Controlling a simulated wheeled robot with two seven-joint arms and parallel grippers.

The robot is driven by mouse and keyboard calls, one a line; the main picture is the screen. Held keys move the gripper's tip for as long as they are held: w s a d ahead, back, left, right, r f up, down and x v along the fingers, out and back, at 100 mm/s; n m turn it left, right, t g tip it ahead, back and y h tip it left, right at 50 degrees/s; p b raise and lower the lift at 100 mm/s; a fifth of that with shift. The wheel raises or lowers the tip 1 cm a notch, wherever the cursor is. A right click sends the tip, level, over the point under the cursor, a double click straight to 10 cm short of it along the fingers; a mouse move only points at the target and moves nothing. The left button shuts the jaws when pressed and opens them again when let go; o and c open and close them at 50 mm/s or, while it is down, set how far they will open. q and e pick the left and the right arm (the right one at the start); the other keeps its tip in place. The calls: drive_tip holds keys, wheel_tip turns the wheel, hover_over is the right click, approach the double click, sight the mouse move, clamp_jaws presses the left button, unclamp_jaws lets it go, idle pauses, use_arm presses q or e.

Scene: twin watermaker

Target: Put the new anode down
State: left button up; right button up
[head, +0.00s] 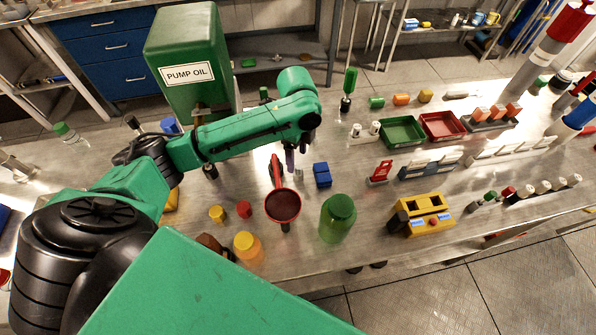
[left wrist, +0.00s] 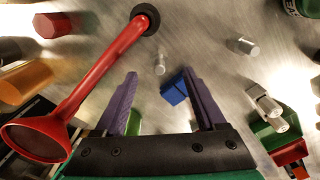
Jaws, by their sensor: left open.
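My left gripper (head: 291,170) is open, with purple fingers pointing down over the metal bench. In the left wrist view its fingertips (left wrist: 159,74) are apart, with nothing held between them. A small grey metal cylinder, likely the new anode (left wrist: 160,64), stands on the bench just past the fingertips, roughly centred in the gap and apart from both fingers. In the head view it seems to show as a small pale piece (head: 298,173) beside the fingers. A second grey cylinder (left wrist: 240,45) lies farther right in the wrist view. My right gripper is not in view.
A red funnel (head: 283,206) lies close by the gripper, and a blue block (head: 322,174) sits on its other side. A green jar (head: 338,217) and a yellow jar (head: 248,248) stand nearer. Green (head: 402,132) and red trays (head: 442,125) stand to the right.

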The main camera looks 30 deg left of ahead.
sight(298, 167)
use_arm(q)
wheel_tip(298, 167, down, 5)
drive_tip(key=shift+s+d+f+p, duration=0.1)
drive_tip(key=shift+d+f+p, duration=0.05)
drive_tip(key=shift+p, duration=0.75)
drive_tip(key=shift+f, duration=0.25)
clamp_jaws()
drive_tip(key=shift+r, duration=0.2)
